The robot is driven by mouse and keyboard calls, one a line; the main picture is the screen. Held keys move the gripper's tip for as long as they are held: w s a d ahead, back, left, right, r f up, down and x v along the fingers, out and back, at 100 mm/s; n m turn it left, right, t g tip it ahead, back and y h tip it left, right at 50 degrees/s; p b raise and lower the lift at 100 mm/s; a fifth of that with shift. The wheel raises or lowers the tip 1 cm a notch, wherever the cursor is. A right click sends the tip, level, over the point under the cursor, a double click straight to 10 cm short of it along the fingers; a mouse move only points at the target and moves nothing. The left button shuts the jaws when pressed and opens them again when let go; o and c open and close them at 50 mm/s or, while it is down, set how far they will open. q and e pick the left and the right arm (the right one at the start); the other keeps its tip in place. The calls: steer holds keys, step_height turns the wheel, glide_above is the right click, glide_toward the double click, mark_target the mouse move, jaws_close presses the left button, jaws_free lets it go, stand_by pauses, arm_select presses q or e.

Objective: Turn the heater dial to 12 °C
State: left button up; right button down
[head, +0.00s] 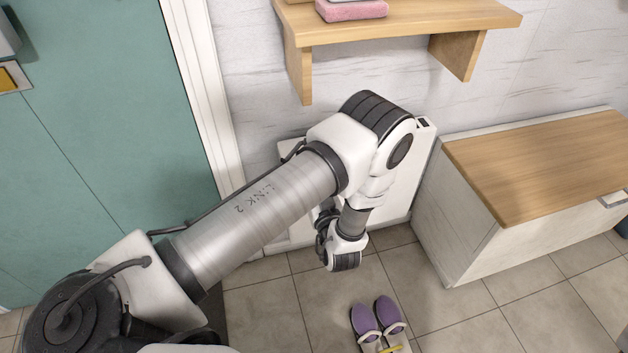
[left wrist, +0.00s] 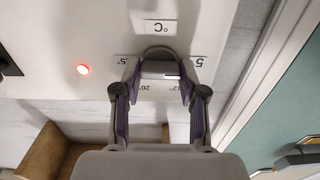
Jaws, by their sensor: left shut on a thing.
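The heater (head: 407,180) is a white panel standing against the wall, partly hidden behind my left arm in the head view. In the left wrist view its front (left wrist: 60,30) appears upside down. The grey dial (left wrist: 158,55) sits between the fingers of my left gripper (left wrist: 159,78), which is shut on it. A small pale mark shows on the dial's lower right edge, on the side of the label that seems to read 12. Other labels around the dial are partly covered. My left gripper's fingers are hidden in the head view. My right gripper is not in view.
A red light (left wrist: 83,69) glows on the heater. A wooden shelf (head: 400,25) is above it, and a wood-topped cabinet (head: 545,165) stands to its right. Purple slippers (head: 378,318) lie on the tiled floor. A teal door (head: 110,130) is at left.

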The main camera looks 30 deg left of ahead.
arm_select(q)
steer(key=shift+m, duration=0.3)
steer(key=shift+w+d+f+m+p, duration=0.1)
steer(key=shift+m+p, duration=0.55)
steer(key=shift+m, duration=2)
steer(key=shift+w+d+m+p, duration=0.1)
steer(key=shift+m+p, duration=0.55)
steer(key=shift+m, duration=2.3)
steer(key=o, duration=1.1)
steer(key=shift+o, duration=0.2)
